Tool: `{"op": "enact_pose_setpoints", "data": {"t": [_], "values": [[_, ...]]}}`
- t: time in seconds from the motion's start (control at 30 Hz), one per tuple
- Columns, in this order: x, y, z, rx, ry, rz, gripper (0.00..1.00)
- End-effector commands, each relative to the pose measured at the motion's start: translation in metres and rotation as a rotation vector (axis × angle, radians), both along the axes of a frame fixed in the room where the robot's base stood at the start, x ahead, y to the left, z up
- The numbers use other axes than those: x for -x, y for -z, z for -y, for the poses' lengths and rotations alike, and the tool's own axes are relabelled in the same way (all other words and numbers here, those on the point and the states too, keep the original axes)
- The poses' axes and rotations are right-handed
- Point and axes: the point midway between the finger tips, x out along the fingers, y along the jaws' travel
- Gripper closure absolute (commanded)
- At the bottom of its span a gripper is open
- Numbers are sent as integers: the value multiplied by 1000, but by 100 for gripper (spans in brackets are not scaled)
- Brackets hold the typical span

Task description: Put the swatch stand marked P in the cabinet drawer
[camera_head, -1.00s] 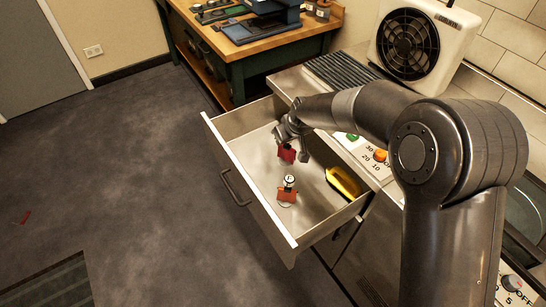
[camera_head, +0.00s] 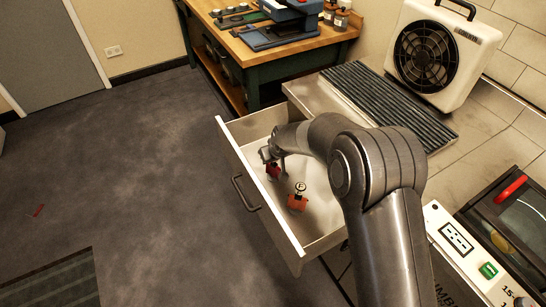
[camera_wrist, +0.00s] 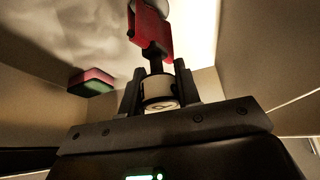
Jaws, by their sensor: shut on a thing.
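My gripper (camera_head: 270,157) is inside the open cabinet drawer (camera_head: 247,170), near its far end. In the wrist view its fingers (camera_wrist: 160,84) are shut on the pale round top of a red swatch stand (camera_wrist: 155,38). The red stand also shows below the gripper in the head view (camera_head: 273,172). The mark on its top cannot be read surely. I cannot tell whether its base touches the drawer floor. A second stand, with an orange swatch (camera_head: 298,203) and a round top whose letter looks like F, stands upright in the drawer, nearer the camera.
A pink and green block (camera_wrist: 92,82) shows in the wrist view. My arm hides the drawer's right part. A fan heater (camera_head: 437,52) and ribbed dark mat (camera_head: 388,103) are on the counter. A wooden workbench (camera_head: 250,42) stands behind.

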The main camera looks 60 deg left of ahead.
Motion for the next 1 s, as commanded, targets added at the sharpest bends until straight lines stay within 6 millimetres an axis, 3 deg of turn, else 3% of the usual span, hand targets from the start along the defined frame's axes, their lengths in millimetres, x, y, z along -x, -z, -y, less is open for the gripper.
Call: {"op": "enact_pose_setpoints", "data": {"t": [0.2, 0.23, 0.47, 0.77, 1.0], "values": [[0, 2, 0, -1, 0, 0, 100], [0, 3, 0, 0, -1, 0, 68], [0, 2, 0, 0, 0, 0, 50], [0, 0, 0, 0, 0, 0, 48], [0, -26, 12, -2, 0, 2, 48]]}}
